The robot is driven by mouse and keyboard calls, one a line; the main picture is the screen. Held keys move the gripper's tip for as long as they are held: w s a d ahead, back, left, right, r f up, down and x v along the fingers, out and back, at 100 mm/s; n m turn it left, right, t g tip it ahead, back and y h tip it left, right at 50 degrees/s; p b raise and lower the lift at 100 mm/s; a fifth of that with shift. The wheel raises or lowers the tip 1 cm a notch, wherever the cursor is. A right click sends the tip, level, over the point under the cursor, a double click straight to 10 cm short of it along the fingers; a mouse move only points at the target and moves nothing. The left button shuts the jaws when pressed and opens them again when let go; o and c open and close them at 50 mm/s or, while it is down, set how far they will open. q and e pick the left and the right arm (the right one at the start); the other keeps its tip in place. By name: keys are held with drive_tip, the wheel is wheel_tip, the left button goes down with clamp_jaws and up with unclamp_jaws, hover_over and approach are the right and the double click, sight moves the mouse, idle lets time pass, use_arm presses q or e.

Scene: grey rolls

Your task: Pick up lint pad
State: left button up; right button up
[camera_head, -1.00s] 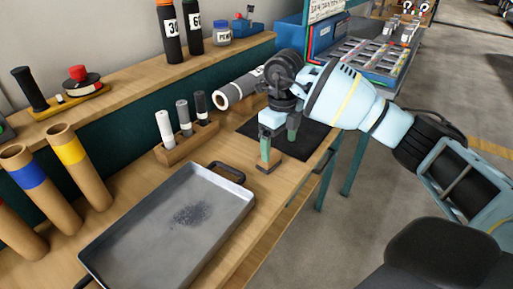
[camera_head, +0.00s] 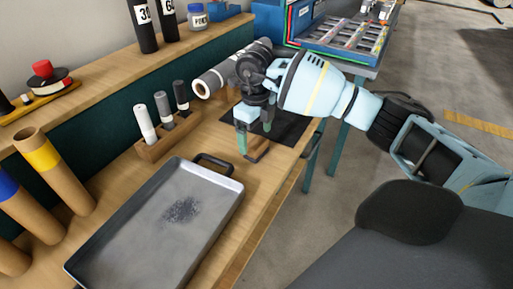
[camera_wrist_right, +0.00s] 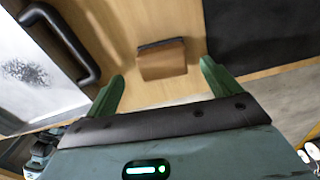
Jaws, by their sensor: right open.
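The lint pad looks like a small tan-brown block with a dark edge. It lies on the wooden bench between the tray handle and the black mat, and shows in the right wrist view (camera_wrist_right: 164,62) and partly in the head view (camera_head: 258,153). My right gripper (camera_head: 255,138) is open just above the pad, its green fingers pointing down. In the right wrist view the gripper (camera_wrist_right: 163,74) has one finger on each side of the pad in the picture, with nothing held between them. My left gripper is not in view.
A grey metal tray (camera_head: 130,245) with a dark speckled patch lies left of the pad; its black handle (camera_head: 214,162) is close. The bench's front edge is near.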

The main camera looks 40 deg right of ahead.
sight(257, 142)
drive_tip(key=f, duration=0.4)
drive_tip(key=shift+d, duration=0.2)
drive_tip(key=c, duration=1.1)
drive_tip(key=shift+r, duration=0.55)
wheel_tip(257, 142, up, 2)
drive_tip(key=shift+w+r, duration=0.1)
drive_tip(key=shift+r, duration=0.15)
drive_tip(key=s+a, duration=0.1)
drive_tip(key=s, duration=0.4)
drive_tip(key=s+a+r, duration=0.1)
drive_tip(key=s+a, duration=0.1)
drive_tip(key=s, duration=0.3)
drive_tip(key=s+a, duration=0.1)
drive_tip(key=s, duration=0.4)
drive_tip(key=shift+s+a+r, duration=0.15)
drive_tip(key=shift+s+a, duration=0.05)
drive_tip(key=shift+s, duration=0.1)
